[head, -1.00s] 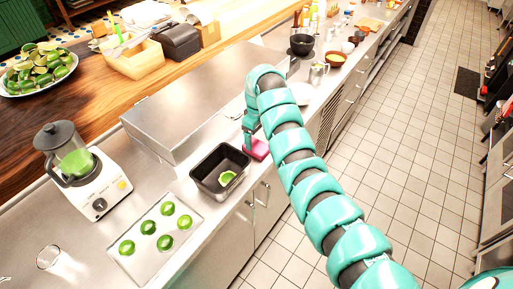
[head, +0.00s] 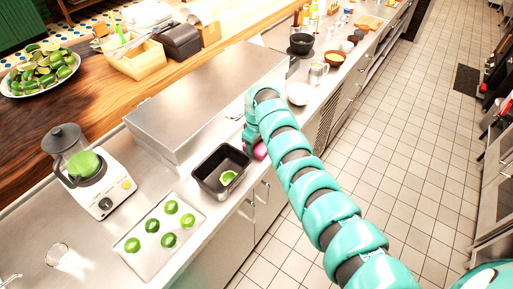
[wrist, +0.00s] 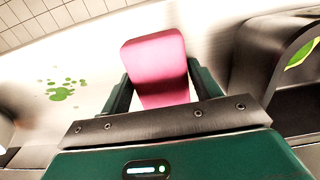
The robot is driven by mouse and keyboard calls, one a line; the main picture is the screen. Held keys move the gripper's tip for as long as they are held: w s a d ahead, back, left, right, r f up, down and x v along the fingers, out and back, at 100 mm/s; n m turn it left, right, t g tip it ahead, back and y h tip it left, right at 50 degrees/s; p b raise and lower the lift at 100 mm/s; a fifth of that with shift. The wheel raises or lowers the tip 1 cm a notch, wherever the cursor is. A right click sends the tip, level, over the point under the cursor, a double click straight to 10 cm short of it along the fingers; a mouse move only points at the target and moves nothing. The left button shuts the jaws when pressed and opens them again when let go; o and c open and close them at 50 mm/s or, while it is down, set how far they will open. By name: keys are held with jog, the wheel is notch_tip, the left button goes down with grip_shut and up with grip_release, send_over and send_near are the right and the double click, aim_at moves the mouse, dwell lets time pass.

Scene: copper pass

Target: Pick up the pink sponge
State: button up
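The pink sponge (head: 261,151) shows at the counter's front edge in the head view, partly hidden by my arm. In the wrist view the sponge (wrist: 155,58) stands out between the two dark green fingers of my gripper (wrist: 158,88), with a finger against each side. My gripper (head: 252,143) is shut on it. In the head view the gripper points down beside the black bin, and its fingertips are mostly hidden. I cannot tell clearly how far the sponge is above the counter.
The black bin (head: 208,181) with a lime piece (head: 228,177) is just left of the sponge. A steel box (head: 190,105) stands behind. A tray (head: 148,259) of limes and a blender (head: 88,170) are further left. A white bowl (head: 298,94) is beyond; green spots (wrist: 62,90) show in the wrist view.

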jog(key=c, duration=0.5)
jog(key=shift+c, duration=0.2)
jog(key=shift+r, duration=0.1)
